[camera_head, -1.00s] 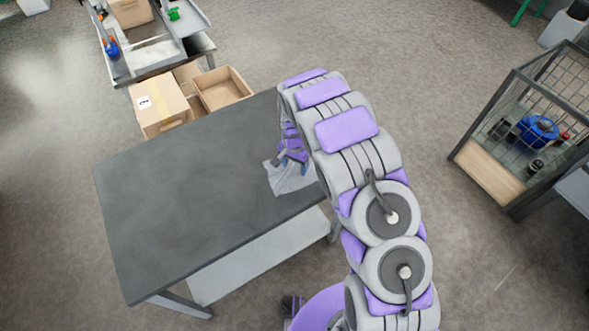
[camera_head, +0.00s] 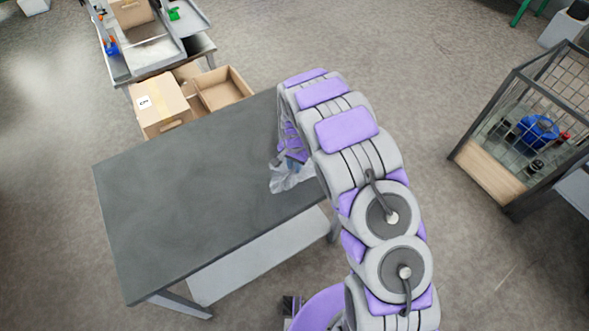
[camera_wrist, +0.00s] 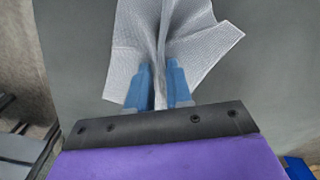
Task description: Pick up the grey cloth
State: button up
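The grey cloth (camera_head: 284,180) is at the right edge of the dark table (camera_head: 185,200), partly hidden behind my arm. In the wrist view the cloth (camera_wrist: 128,48) is bunched into a raised fold that runs between the blue fingers of my gripper (camera_wrist: 160,84). The fingers are close together, one on each side of the fold, and appear shut on it. In the head view my gripper (camera_head: 292,165) is at the cloth, mostly hidden by the arm. I cannot tell whether the cloth is clear of the tabletop.
The rest of the tabletop is bare. Cardboard boxes (camera_head: 160,103) stand beyond its far edge, near a workbench (camera_head: 150,50). A wire-sided crate (camera_head: 490,175) with several items stands on the floor at the right. Open floor lies between table and crate.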

jog(key=shift+c, duration=0.8)
jog(key=shift+c, duration=0.6)
jog(key=shift+r, duration=0.15)
grip_shut()
notch_tip(320, 180, up, 12)
jog(key=p, duration=0.3)
